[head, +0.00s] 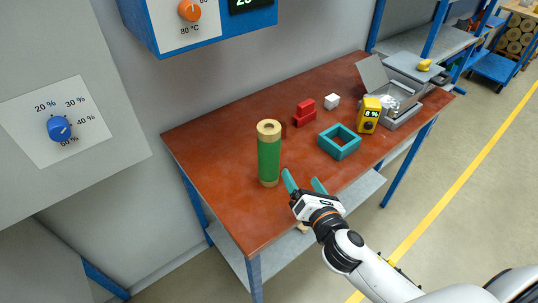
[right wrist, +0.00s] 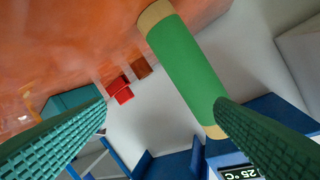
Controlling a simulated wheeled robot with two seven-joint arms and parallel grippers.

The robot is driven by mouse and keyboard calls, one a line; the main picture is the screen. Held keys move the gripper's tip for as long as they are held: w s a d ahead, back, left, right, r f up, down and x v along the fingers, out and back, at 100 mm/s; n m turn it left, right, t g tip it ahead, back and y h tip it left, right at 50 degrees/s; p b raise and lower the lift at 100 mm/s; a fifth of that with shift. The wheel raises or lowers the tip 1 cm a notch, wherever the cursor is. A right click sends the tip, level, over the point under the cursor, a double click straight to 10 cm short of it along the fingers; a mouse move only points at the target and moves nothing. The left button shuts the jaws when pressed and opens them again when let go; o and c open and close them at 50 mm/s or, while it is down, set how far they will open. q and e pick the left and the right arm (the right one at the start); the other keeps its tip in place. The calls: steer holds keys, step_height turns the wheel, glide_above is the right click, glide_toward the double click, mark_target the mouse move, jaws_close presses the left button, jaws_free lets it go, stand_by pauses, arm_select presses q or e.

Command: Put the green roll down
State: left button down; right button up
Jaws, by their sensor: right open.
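The green roll (head: 269,158) stands upright on the red-brown table (head: 225,190), near its left end. It has tan ends and also shows in the right wrist view (right wrist: 185,65). My right gripper (head: 304,182) is open, with teal fingers, just right of and in front of the roll's lower part. A gap shows between the fingers and the roll in the head view. In the right wrist view, one finger overlaps part of the roll; whether they touch cannot be told. My left gripper is not in view.
A teal square frame (head: 339,142), red blocks (head: 304,113), a white block (head: 332,101) and a yellow meter (head: 369,115) stand right of the roll. An open grey box (head: 395,98) is farther right. A blue-framed panel (head: 212,22) hangs above the table's back.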

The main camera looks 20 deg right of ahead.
mark_target(274, 155)
steer(key=w+a+n+y, duration=0.1)
steer(key=w+n, duration=0.1)
steer(key=n, duration=0.1)
steer(key=w+a+r+n+y+p, duration=0.1)
steer(key=w+n, duration=0.2)
steer(key=w+a+r+n+t+y, duration=0.1)
steer(key=w+a+n, duration=0.1)
steer(key=n, duration=0.1)
steer(key=shift+w+y+p, duration=0.3)
steer(key=shift+w+p, duration=0.05)
steer(key=shift+p, duration=0.05)
steer(key=shift+w+a+f+p, duration=0.1)
steer(key=shift+w+a+p, duration=0.1)
steer(key=shift+w, duration=0.75)
steer(key=shift+w+a+f+p, duration=0.15)
steer(key=shift+w+p, duration=0.1)
steer(key=shift+w, duration=0.65)
steer(key=shift+w+a+r+p, duration=0.1)
steer(key=shift+w+a+p, duration=0.1)
steer(key=shift+w, duration=0.75)
